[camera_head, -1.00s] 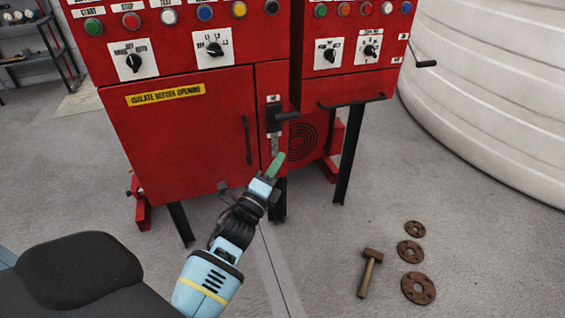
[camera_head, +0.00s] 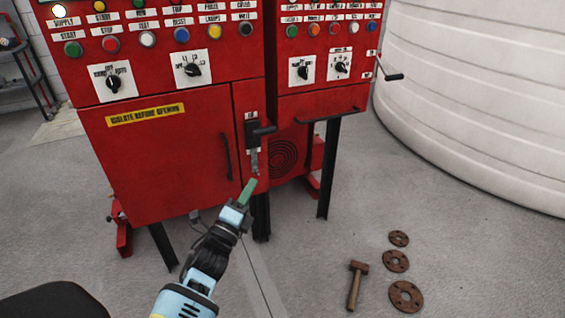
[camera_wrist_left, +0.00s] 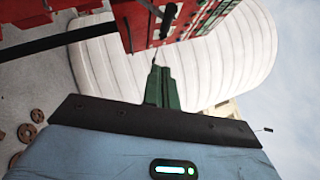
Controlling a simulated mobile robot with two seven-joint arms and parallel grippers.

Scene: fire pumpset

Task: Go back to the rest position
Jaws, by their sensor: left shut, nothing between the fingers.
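My left gripper (camera_head: 248,190) has green fingers, which are closed together with nothing between them. In the head view its tip is in front of the lower part of the red cabinet (camera_head: 165,165), just below the black isolator handle (camera_head: 262,131). I cannot tell from this view how far the tip is from the cabinet face. The left wrist view shows the closed green fingers (camera_wrist_left: 162,82) pointing toward the white tank, with the red cabinet above them. My right gripper is in neither view.
Pushbuttons and rotary switches (camera_head: 192,69) line the panel above. A white ribbed tank (camera_head: 480,95) stands at right. A hammer (camera_head: 355,285) and rusty flanges (camera_head: 405,297) lie on the floor. A shelf (camera_head: 35,85) is at far left.

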